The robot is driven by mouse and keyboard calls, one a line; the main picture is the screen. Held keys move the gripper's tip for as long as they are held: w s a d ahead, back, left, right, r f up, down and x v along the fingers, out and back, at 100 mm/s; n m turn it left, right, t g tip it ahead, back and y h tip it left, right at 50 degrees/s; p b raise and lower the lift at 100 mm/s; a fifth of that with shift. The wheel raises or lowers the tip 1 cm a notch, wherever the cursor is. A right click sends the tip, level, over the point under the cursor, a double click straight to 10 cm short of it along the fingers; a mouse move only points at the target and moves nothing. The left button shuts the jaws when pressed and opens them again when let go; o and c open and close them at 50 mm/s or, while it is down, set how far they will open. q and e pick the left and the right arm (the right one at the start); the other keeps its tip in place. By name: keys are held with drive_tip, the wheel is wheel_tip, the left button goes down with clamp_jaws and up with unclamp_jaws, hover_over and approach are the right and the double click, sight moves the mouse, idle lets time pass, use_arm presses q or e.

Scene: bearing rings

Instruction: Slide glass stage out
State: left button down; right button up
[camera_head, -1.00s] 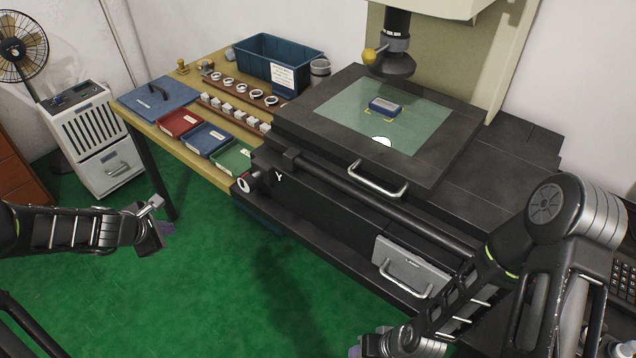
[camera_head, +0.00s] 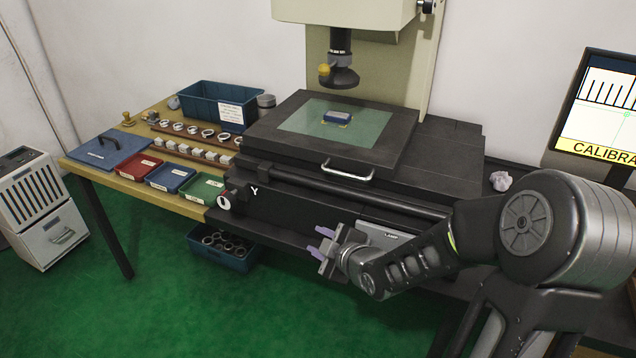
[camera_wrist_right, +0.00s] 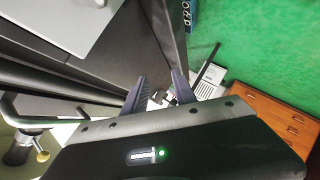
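The glass stage (camera_head: 300,116) is a green-tinted pane set in a black slab on the measuring machine. The stage's silver handle (camera_head: 347,172) is on the slab's front edge, and a silver handle also shows at the left of the right wrist view (camera_wrist_right: 14,112). My right gripper (camera_head: 322,242) is in front of the machine, below and left of the handle, apart from it. Its purple fingers are spread and empty, also in the right wrist view (camera_wrist_right: 158,92). My left gripper is out of view.
A wooden table at left holds a blue bin (camera_head: 205,101), red (camera_head: 137,167), blue and green trays, and rows of rings and blocks. A dark bin (camera_head: 222,247) with rings is on the floor below. A monitor (camera_head: 600,110) stands at right.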

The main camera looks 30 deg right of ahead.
sight(341, 174)
drive_tip(key=s+d+r+n+t+h, duration=0.1)
drive_tip(key=d+r+n, duration=0.1)
drive_tip(key=r, duration=0.4)
drive_tip(key=s+d+r+n+t+h+b, duration=0.1)
drive_tip(key=d+r+n+t, duration=0.1)
drive_tip(key=d+r, duration=0.3)
wheel_tip(341, 174, up, 3)
drive_tip(key=shift+s+d+f+n+t, duration=0.2)
drive_tip(key=shift+d+n+t, duration=0.1)
drive_tip(key=shift+n, duration=0.1)
drive_tip(key=shift+w+d+f, duration=0.2)
drive_tip(key=shift+w, duration=1.1)
drive_tip(key=shift+w+d+f, duration=0.2)
drive_tip(key=shift+w, duration=1.1)
drive_tip(key=shift+w+d+f, duration=0.2)
drive_tip(key=shift+w, duration=1.1)
drive_tip(key=shift+c, duration=0.2)
clamp_jaws()
